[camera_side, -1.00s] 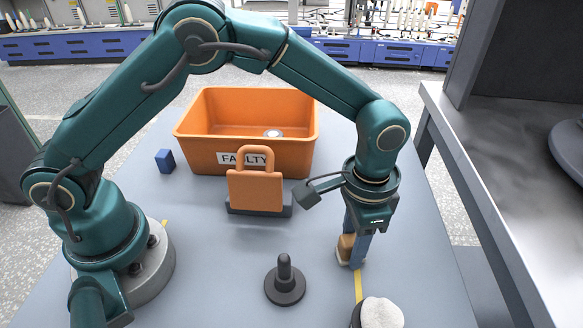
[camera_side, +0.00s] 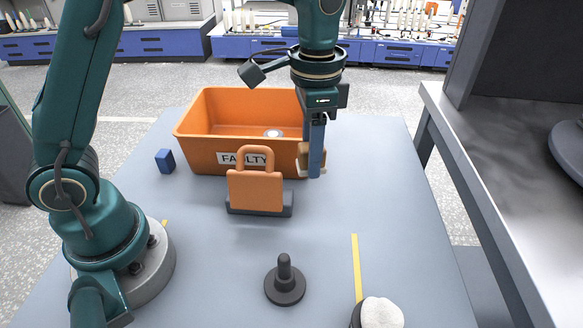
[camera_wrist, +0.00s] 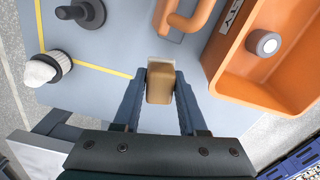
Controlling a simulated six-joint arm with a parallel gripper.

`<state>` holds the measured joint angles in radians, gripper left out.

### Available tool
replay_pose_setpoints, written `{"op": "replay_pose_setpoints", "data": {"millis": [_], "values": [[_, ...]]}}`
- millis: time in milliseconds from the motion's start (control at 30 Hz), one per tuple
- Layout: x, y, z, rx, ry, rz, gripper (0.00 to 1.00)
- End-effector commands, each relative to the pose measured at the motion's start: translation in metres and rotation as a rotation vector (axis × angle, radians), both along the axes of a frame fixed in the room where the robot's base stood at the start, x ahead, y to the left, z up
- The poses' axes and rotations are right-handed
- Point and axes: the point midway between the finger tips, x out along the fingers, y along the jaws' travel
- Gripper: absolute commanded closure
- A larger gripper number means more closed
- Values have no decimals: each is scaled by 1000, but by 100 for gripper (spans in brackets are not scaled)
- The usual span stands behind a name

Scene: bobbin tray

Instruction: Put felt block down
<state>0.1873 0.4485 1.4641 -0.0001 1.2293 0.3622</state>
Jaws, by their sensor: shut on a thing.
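My gripper (camera_side: 312,165) is shut on the felt block (camera_side: 304,155), a tan block with a pale underside. In the side view it hangs above the table, in front of the right end of the orange bin, and a blue finger covers part of it.
The orange bin (camera_side: 200,156) labelled FAULTY holds a small round pale-topped thing (camera_side: 273,134). An orange padlock-shaped piece (camera_side: 255,190) stands in a dark base. A black peg (camera_side: 285,285), a white-topped round thing (camera_side: 381,312) and a blue block (camera_side: 165,161) stand apart.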

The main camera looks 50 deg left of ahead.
Motion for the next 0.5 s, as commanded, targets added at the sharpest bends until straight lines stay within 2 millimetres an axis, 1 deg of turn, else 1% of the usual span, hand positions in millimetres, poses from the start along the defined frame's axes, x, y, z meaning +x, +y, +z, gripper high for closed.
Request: {"op": "replay_pose_setpoints", "data": {"millis": [100,200,400,500], "values": [[1,5,12,-1,-4,1,100],[2,5,29,-1,-8,0,100],[1,6,55,-1,-5,2,100],[9,28,53,0,0,81,100]]}}
